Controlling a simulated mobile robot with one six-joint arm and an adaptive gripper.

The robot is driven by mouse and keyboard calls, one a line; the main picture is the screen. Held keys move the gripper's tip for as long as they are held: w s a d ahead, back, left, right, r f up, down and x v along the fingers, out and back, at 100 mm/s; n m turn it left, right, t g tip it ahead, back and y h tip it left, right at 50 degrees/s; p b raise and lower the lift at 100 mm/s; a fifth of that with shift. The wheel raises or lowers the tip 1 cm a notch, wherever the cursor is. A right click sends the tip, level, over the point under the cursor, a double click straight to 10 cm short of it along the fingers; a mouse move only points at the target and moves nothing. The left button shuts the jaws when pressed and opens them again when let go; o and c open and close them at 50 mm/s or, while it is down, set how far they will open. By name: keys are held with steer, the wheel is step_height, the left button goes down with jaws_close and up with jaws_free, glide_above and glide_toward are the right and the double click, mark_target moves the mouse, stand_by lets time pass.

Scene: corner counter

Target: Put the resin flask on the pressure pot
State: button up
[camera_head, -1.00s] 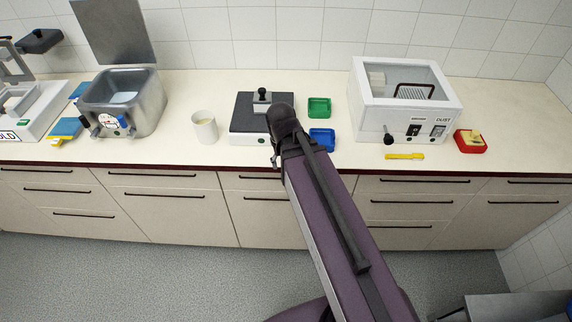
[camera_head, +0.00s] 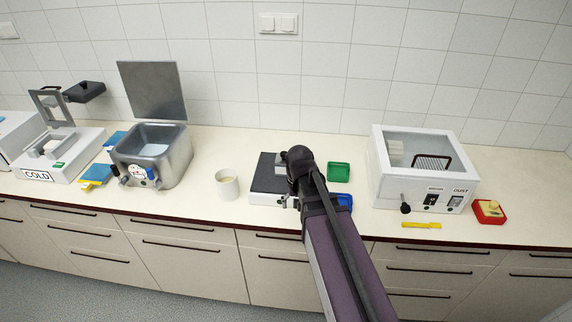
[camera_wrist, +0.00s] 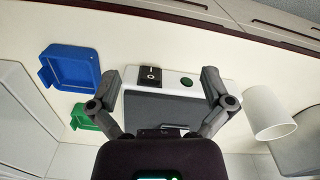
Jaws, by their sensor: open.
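The pressure pot appears to be the square metal vessel (camera_head: 171,172) with a raised lid and front gauge, at the left in the head view. No thing is clearly recognizable as the resin flask. A small grey piece (camera_head: 282,158) shows on the black-topped plate device (camera_head: 268,178), mostly hidden by my arm. In the head view a black knob stood on it earlier. My gripper (camera_wrist: 160,82) is open, its fingers spread over the plate device in the wrist view, with nothing visibly held. In the head view my wrist hides most of it.
A white cup (camera_head: 228,187) stands between the pot and plate device. Green (camera_head: 339,172) and blue (camera_head: 345,201) trays lie right of the plate device. A white glazed box (camera_head: 424,190), yellow tool (camera_head: 421,225) and red tray (camera_head: 489,218) are further right. A COLD-marked device (camera_head: 62,158) stands left.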

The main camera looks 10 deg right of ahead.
mark_target(284, 153)
steer(key=w+r+m+p, duration=0.1)
steer(key=w+r+p, duration=0.2)
steer(key=w, duration=0.4)
steer(key=w+r+m+p, duration=0.1)
steer(key=w+r+p, duration=0.3)
steer(key=w, duration=0.3)
steer(key=w+r+p, duration=0.3)
steer(key=w+r, duration=0.2)
steer(key=w, duration=0.3)
steer(key=shift+m+p, duration=0.35)
steer(key=shift+m, duration=0.05)
steer(key=shift+f, duration=0.1)
step_height(284, 153, down, 8)
steer(key=b, duration=0.8)
steer(key=shift+f+b, duration=0.2)
steer(key=shift+b, duration=0.15)
steer(key=shift+f, duration=0.1)
steer(key=shift+w+f+b, duration=0.2)
steer(key=shift+f+b, duration=2.3)
steer(key=shift+b, duration=0.1)
steer(key=c, duration=1)
